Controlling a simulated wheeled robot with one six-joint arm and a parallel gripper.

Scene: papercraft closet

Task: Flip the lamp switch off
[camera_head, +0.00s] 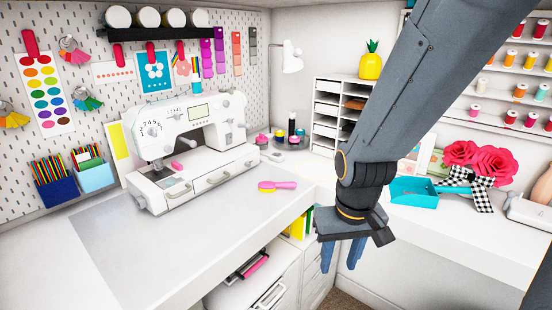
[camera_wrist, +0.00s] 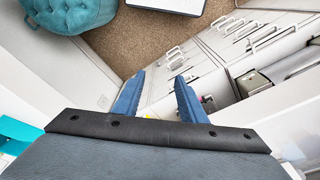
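A white lamp (camera_head: 291,58) with a bell-shaped head stands in the back corner, behind the sewing machine. Its lower part is hard to make out, and I cannot pick out its switch for certain. A small pale object (camera_head: 272,156) lies on the desk below the lamp, too small to identify. My gripper (camera_head: 340,266) hangs pointing down in front of the corner, to the right of and nearer than the lamp. In the wrist view my gripper (camera_wrist: 159,76) has its two blue fingers apart, with nothing between them.
A white sewing machine (camera_head: 188,140) fills the left desk, with a pink-and-yellow brush (camera_head: 277,186) at its right. A shelf organizer (camera_head: 327,117) and teal tray (camera_head: 413,191) stand behind my arm. The wrist view shows drawers (camera_wrist: 185,70), carpet and a teal pouf (camera_wrist: 70,12).

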